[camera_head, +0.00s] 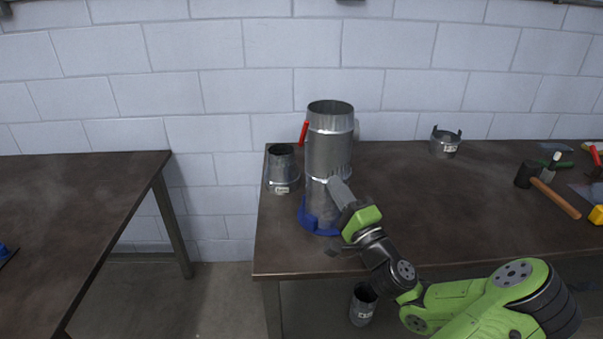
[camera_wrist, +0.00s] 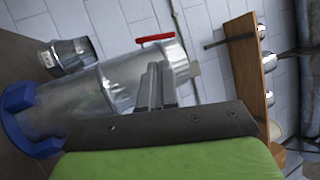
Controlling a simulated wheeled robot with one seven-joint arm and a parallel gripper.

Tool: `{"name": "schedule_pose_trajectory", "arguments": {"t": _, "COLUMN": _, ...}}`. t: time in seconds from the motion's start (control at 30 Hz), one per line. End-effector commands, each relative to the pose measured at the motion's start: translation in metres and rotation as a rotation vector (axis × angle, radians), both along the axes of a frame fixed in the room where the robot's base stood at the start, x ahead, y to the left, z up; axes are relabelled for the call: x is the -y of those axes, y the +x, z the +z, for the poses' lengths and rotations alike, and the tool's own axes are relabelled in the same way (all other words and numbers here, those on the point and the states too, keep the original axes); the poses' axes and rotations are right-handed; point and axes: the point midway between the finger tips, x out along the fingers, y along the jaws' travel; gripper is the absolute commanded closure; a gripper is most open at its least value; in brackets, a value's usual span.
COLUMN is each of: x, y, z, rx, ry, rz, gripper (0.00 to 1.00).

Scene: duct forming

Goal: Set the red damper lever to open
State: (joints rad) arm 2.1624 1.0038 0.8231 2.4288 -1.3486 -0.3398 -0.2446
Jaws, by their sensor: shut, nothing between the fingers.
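A tall round metal duct (camera_head: 329,155) stands upright in a blue base (camera_head: 318,221) near the table's left end. The red damper lever (camera_head: 304,132) is on the left side of its upper part and stands nearly upright, roughly along the duct. The lever also shows in the wrist view (camera_wrist: 155,38), beyond the fingers and apart from them. My gripper (camera_head: 338,186) is in front of the duct's middle, lower than the lever and to its right. Its fingers (camera_wrist: 155,84) are shut and empty. I cannot tell whether they touch the duct.
A short metal duct piece (camera_head: 281,170) stands close left of the duct. A metal collar (camera_head: 445,143) stands at the back. A hammer (camera_head: 545,188) and other tools lie at the right. A metal piece (camera_head: 363,304) is below the table's front edge. The table's middle is clear.

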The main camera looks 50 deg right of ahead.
Motion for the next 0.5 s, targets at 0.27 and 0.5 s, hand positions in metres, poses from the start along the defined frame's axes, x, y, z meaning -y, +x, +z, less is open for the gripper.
{"name": "schedule_pose_trajectory", "arguments": {"t": 0.27, "x": 0.009, "y": 0.021, "z": 0.015, "rx": 0.016, "ry": -0.009, "rz": -0.007, "gripper": 1.00}}
{"name": "schedule_pose_trajectory", "arguments": {"t": 0.5, "x": 0.029, "y": 0.066, "z": 0.038, "rx": 0.018, "ry": -0.009, "rz": -0.008, "gripper": 1.00}}
